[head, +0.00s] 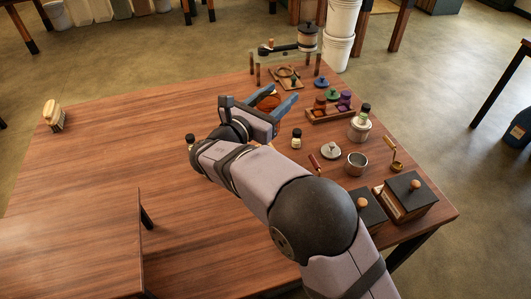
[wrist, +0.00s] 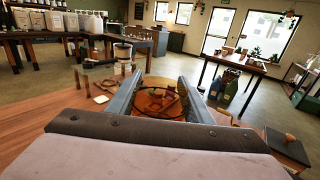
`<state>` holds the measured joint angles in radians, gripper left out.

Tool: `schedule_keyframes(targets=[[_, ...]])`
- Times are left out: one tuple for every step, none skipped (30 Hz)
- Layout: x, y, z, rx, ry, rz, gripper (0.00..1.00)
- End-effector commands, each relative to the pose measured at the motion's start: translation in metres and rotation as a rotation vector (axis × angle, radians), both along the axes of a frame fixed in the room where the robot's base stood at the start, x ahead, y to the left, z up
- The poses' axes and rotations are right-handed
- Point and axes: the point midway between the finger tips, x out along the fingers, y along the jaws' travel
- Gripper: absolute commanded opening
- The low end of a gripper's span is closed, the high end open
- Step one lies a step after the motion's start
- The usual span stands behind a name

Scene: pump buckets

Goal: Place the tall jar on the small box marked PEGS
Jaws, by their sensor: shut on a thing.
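My gripper (head: 286,93) is above the table's middle, its blue-grey fingers on both sides of an amber-brown round thing (head: 267,102). In the wrist view, my gripper (wrist: 160,84) has this thing (wrist: 157,104) between its fingers. It looks see-through, with a rounded outline; I cannot tell for sure that it is the tall jar. Two dark-lidded boxes with wooden knobs, one in front (head: 405,199) and one partly behind my arm (head: 370,209), stand at the right edge. No PEGS marking is readable in either view.
A small dark-capped bottle (head: 297,139), a grey lid (head: 331,150), a metal cup (head: 356,163), a white jar (head: 360,127) and a tray of coloured pots (head: 330,114) crowd the right side. A canister (head: 308,37) stands at the back. The table's left is mostly clear, with a brush (head: 54,116).

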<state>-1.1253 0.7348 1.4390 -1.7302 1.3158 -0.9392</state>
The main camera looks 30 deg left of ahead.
Motion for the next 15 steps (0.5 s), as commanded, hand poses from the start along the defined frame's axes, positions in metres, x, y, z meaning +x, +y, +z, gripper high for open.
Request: schedule_keyframes(targets=[[0.002,0.006,0.005,-0.001,-0.007,0.023,0.17],[0.003,0.010,0.008,-0.004,-0.010,0.036,0.17],[0.004,0.013,0.011,-0.006,-0.013,0.049,0.17],[0.005,0.015,0.013,-0.008,-0.015,0.056,0.17],[0.005,0.017,0.015,-0.010,-0.015,0.062,0.17],[0.006,0.018,0.016,-0.011,-0.016,0.067,0.17],[0.006,0.019,0.016,-0.012,-0.017,0.069,0.17],[0.006,0.019,0.016,-0.013,-0.017,0.070,0.17],[0.006,0.019,0.014,-0.014,-0.016,0.070,0.17],[0.006,0.019,0.012,-0.014,-0.016,0.070,0.17],[0.006,0.019,0.009,-0.015,-0.016,0.070,0.17],[0.006,0.019,0.005,-0.015,-0.016,0.069,0.17],[0.006,0.019,0.000,-0.016,-0.016,0.069,0.17],[0.006,0.019,-0.004,-0.016,-0.016,0.069,0.17],[0.005,0.019,-0.011,-0.018,-0.015,0.069,0.17]])
